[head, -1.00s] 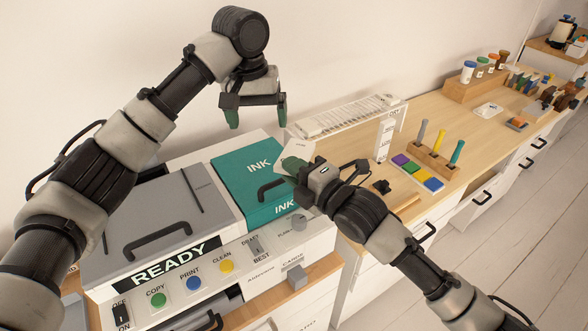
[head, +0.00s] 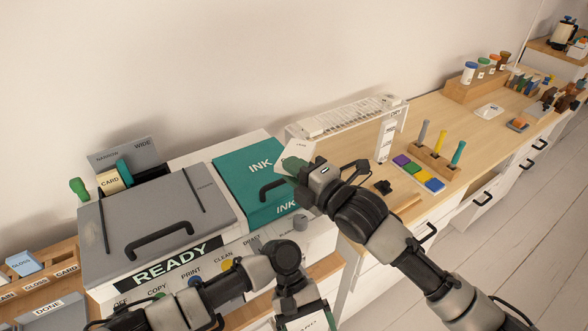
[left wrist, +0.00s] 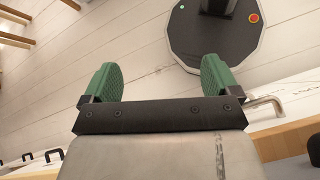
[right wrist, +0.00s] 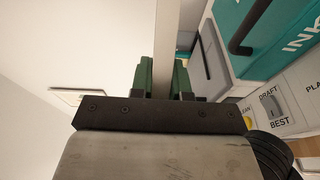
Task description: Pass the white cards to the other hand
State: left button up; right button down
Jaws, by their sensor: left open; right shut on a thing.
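My right gripper (head: 293,166) is shut on the white cards (head: 303,148), which stick up above its green fingers beside the teal ink box. In the right wrist view, the cards show edge-on as a pale upright strip (right wrist: 167,35) between the fingers (right wrist: 163,78). My left gripper (left wrist: 160,80) is open and empty in the left wrist view, with floorboards beyond its fingers. In the head view the left arm comes in low at the bottom, in front of the printer, and its fingertips are not visible there.
The grey printer (head: 150,225) with its READY panel stands at left. The teal ink box (head: 250,180) is beside the held cards. A card feeder (head: 111,182) is at the printer's back. A clear-topped stand (head: 345,117) and a pen rack (head: 435,160) are to the right.

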pick_arm(q)
jog(key=s+d+f+n+h, duration=0.1)
jog(key=s+d+f+h, duration=0.1)
jog(key=s+d+f, duration=0.45)
jog(key=a+f+n+t+y, duration=0.1)
jog(key=a+f+t, duration=0.3)
jog(key=f, duration=0.5)
jog(key=a+f+t, duration=0.2)
jog(key=a+f, duration=0.4)
jog(key=f, duration=0.3)
jog(key=s+a+f+m+t+y, duration=0.2)
jog(key=s+a+f, duration=0.4)
jog(key=s+a, duration=0.3)
jog(key=s+a+f+m+t+y, duration=0.1)
jog(key=s+a+f+m+y, duration=0.3)
jog(key=s+a, duration=0.6)
notch_tip(320, 180, down, 3)
jog(key=shift+s+a+r+m+t, duration=0.15)
jog(key=shift+s+a+m+t, duration=0.2)
jog(key=shift+a+m, duration=0.65)
jog(key=shift+w+a+n, duration=0.1)
jog(key=shift+a+n, duration=0.05)
jog(key=shift+n, duration=0.15)
